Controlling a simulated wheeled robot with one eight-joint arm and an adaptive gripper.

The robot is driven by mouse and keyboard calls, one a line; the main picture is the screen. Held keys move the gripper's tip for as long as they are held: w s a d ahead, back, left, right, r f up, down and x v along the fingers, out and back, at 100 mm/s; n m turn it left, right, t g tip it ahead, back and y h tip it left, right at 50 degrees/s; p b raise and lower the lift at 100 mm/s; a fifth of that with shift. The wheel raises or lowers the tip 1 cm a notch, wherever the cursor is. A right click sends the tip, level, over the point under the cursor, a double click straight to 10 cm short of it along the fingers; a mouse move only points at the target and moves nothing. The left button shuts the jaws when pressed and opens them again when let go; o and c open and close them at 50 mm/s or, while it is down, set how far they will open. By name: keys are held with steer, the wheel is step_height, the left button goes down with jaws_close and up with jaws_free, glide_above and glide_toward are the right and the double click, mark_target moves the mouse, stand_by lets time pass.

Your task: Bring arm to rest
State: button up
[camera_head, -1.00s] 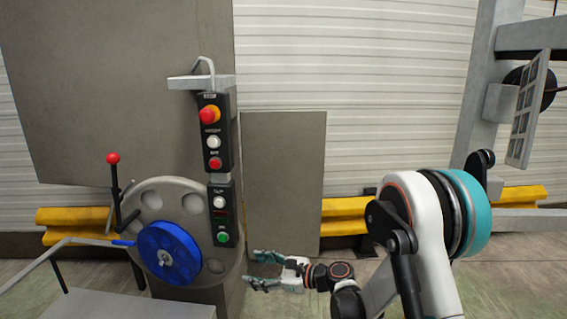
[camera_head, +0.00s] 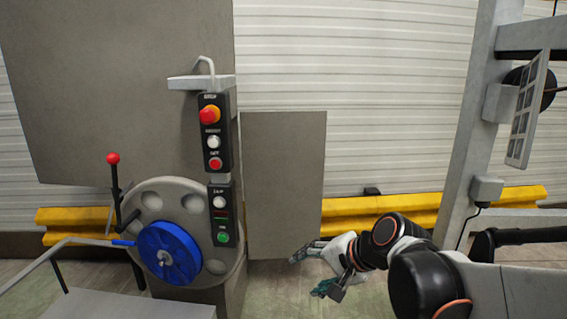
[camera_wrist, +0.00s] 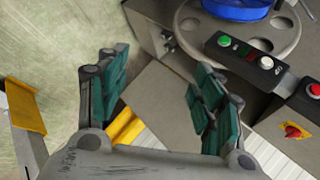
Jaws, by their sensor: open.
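My gripper (camera_head: 308,270) is low in the middle of the head view, to the right of the machine's base and apart from it. In the wrist view my gripper (camera_wrist: 155,95) shows two teal-padded fingers spread wide with nothing between them. My arm comes in from the lower right of the head view and is folded low.
The machine has a grey disc (camera_head: 205,200) with a blue wheel (camera_head: 168,252), a red-knobbed lever (camera_head: 113,158) and a button panel (camera_head: 215,135). A grey panel (camera_head: 285,180) stands behind my gripper. A yellow barrier (camera_head: 375,210) runs along the wall. A metal post (camera_head: 470,130) stands right.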

steer(key=s+d+n+h, duration=0.6)
steer(key=s+d+n, duration=0.2)
steer(key=s+d, duration=0.5)
steer(key=s, duration=0.4)
steer(key=shift+s+d+t, duration=0.2)
steer(key=shift+t, duration=0.2)
steer(key=shift+c, duration=0.6)
stand_by(0.5)
